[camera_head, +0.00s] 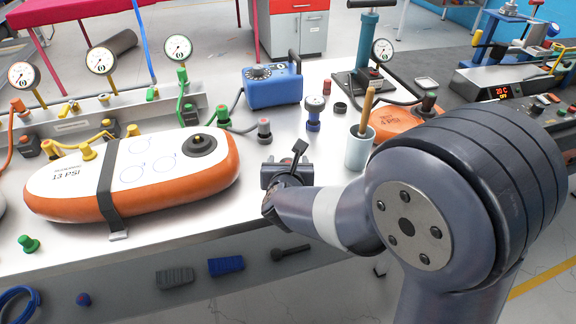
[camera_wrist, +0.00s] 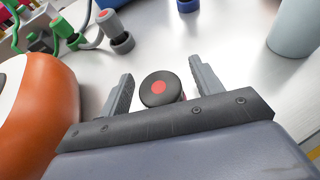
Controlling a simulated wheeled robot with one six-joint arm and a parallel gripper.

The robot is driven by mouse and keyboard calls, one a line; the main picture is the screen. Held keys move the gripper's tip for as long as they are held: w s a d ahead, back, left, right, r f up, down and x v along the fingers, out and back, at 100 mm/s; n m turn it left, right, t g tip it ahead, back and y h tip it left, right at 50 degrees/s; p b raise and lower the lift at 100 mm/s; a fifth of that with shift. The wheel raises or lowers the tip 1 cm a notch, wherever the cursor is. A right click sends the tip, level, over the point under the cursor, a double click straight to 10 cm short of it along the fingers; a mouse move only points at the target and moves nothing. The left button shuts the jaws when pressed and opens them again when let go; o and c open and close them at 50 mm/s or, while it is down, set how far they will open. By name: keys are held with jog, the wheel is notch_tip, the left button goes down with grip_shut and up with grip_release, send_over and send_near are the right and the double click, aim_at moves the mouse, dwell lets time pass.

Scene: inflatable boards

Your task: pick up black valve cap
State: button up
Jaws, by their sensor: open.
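A round black cap (camera_wrist: 158,90) with a red centre stands on the bench between the two fingers of my gripper (camera_wrist: 160,73) in the wrist view. It looks like the black valve cap. The fingers are open, one on each side, with a gap to the cap on both sides. The cap's lower part is hidden behind the gripper's palm. In the head view my gripper (camera_head: 284,170) is low at the front part of the bench, and I cannot make out this cap there.
An orange and white inflatable board (camera_head: 140,172) lies left of my gripper. A grey fitting (camera_head: 264,131), a blue-based fitting (camera_head: 313,115) and a small black ring (camera_head: 340,108) stand behind. A pale cup (camera_head: 358,150) with a wooden handle is close on the right.

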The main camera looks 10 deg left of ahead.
jog(key=shift+w+a+f, duration=0.1)
jog(key=shift+w+f, duration=0.15)
jog(key=shift+w, duration=0.3)
jog(key=shift+c, duration=0.3)
jog(key=c, duration=1)
